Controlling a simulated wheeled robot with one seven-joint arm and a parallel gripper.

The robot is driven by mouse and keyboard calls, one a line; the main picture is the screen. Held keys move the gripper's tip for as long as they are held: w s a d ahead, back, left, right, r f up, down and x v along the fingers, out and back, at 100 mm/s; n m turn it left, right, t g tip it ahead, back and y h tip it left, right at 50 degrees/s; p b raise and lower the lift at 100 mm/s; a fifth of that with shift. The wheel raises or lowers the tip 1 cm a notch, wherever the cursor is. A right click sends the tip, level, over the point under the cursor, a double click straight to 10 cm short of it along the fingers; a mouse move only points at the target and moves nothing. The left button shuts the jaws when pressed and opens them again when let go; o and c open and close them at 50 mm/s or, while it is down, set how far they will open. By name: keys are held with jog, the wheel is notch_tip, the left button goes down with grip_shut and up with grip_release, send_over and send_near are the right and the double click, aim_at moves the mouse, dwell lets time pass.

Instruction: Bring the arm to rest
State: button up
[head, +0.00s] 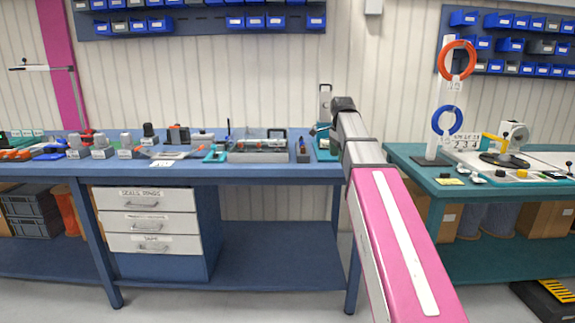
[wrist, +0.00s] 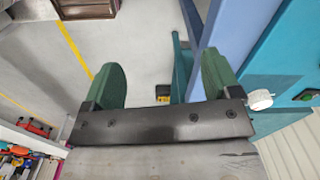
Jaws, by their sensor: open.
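My arm shows in the head view, its pink and grey links reaching up toward the gap between the blue bench and the teal bench. The gripper itself is hidden behind the arm there. In the wrist view my gripper (wrist: 163,85) has two green fingers set wide apart with nothing between them. Beyond the fingers are the grey floor and the edges of the two benches.
The blue bench (head: 260,182) carries several small parts and tools; labelled drawers (head: 145,220) sit below. The teal bench (head: 425,188) at right holds a stand with an orange ring (head: 457,60) and a blue ring (head: 447,120). Blue bins hang on the wall.

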jog(key=s+f+n, duration=0.4)
jog(key=f, duration=0.8)
jog(key=s+f+n, duration=0.4)
jog(key=f, duration=0.8)
jog(key=s+f+n, duration=0.7)
jog(key=s+f, duration=0.6)
jog(key=f, duration=0.4)
jog(key=shift+f+n, duration=0.15)
jog(key=shift+n, duration=0.25)
